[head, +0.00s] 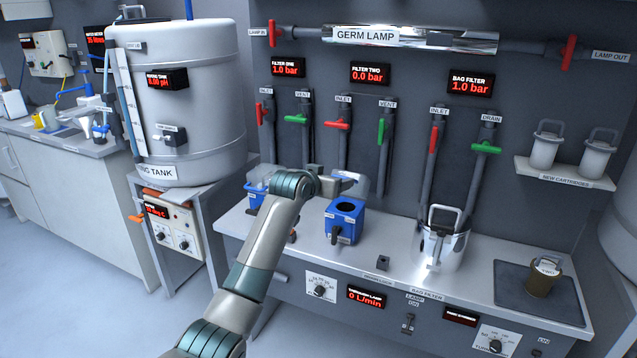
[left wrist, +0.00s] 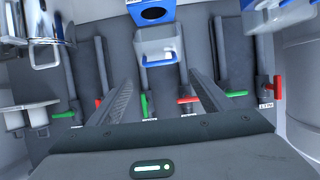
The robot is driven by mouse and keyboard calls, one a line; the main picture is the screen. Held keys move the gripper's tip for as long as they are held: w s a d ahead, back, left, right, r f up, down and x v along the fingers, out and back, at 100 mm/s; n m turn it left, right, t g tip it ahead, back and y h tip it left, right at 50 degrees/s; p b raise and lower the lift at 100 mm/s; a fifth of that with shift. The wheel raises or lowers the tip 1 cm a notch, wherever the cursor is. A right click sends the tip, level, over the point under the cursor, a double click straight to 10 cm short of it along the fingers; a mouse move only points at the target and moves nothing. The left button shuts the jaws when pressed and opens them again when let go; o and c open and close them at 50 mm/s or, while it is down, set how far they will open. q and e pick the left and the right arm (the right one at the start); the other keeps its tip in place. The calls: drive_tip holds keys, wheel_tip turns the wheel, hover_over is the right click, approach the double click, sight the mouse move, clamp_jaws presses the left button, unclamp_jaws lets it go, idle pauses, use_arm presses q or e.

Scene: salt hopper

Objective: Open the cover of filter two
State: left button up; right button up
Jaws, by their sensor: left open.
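Filter two is a blue housing (head: 345,222) with a round dark opening on top, on the bench under the 0.0 bar display. Its pale cover (head: 352,184) stands raised at the back of the housing, partly hidden by my gripper. In the left wrist view the blue housing (left wrist: 153,14) is at the top edge, with the cover (left wrist: 160,48) swung away from the opening. My left gripper (head: 340,178) is open beside the raised cover. Its fingers (left wrist: 160,78) are spread wide with nothing held between them. My right gripper is not in view.
Filter one (head: 257,190) stands left, partly behind my arm. A metal bag filter pot (head: 438,246) stands right. A cartridge labelled TWO (head: 543,277) sits on a dark mat (head: 510,298). Pipes with red and green valve handles (head: 383,131) line the wall behind.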

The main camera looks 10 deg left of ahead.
use_arm(q)
drive_tip(key=v, duration=0.8)
drive_tip(key=shift+s+b, duration=0.2)
drive_tip(key=shift+b, duration=0.15)
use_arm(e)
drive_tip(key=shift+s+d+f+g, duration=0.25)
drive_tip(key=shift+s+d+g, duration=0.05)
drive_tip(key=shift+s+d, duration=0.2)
use_arm(q)
drive_tip(key=shift+r, duration=0.15)
drive_tip(key=shift+c, duration=0.5)
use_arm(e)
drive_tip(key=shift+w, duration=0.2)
